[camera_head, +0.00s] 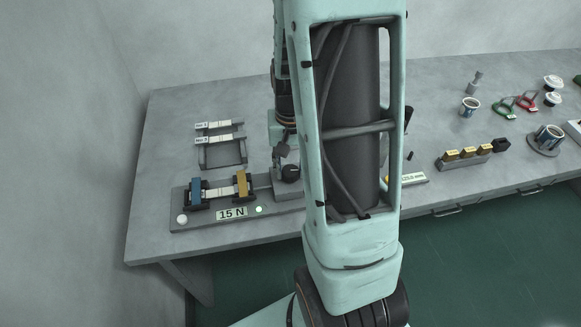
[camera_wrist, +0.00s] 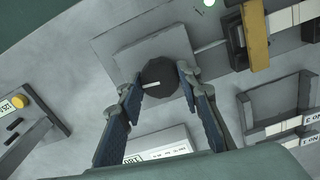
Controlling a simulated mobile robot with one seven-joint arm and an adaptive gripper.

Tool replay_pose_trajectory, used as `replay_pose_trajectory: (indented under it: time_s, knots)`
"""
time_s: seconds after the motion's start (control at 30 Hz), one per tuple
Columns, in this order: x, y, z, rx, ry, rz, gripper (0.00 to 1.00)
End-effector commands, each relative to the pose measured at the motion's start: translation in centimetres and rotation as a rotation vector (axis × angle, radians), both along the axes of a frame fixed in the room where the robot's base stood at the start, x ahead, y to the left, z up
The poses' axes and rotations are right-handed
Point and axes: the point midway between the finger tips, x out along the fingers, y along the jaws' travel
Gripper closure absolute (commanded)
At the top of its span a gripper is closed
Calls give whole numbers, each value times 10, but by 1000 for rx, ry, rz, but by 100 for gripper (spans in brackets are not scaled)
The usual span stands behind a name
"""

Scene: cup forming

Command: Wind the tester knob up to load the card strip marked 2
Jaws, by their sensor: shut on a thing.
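The tester (camera_head: 205,222) stands at the table's front left. Its display (camera_head: 232,213) reads 15 N and a green lamp (camera_head: 259,209) is lit. A pale card strip (camera_head: 217,190) spans the blue clamp (camera_head: 196,192) and the yellow clamp (camera_head: 241,185); I cannot read its mark. The dark knob (camera_head: 290,173), with a white pointer line, sits right of the clamps. In the wrist view, my gripper (camera_wrist: 162,86) has one finger on each side of the knob (camera_wrist: 167,70) and is shut on it. My arm partly hides the tester's right end.
A rack (camera_head: 222,157) with two more strips (camera_head: 213,125) stands behind the tester. To the right are a block with yellow-topped pieces (camera_head: 468,153), cups (camera_head: 470,106) and red and green ring-shaped items (camera_head: 527,101). The table is bare left of the rack.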

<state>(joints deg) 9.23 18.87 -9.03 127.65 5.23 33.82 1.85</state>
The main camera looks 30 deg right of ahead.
Motion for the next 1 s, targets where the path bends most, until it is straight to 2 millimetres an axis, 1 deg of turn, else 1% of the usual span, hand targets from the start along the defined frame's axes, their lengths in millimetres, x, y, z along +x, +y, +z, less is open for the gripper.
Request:
replay_pose_trajectory:
  time_s: [0.3, 0.8, 0.83, 0.97, 1.0]
  knots:
    - [1, 0, 1, -1, -2, -108, 92]
    - [1, 0, 1, 0, -2, -124, 92]
    - [1, 0, 1, 0, -2, -124, 66]
    - [1, 0, 1, -1, -2, -124, 51]
    - [1, 0, 0, -1, -2, -124, 50]
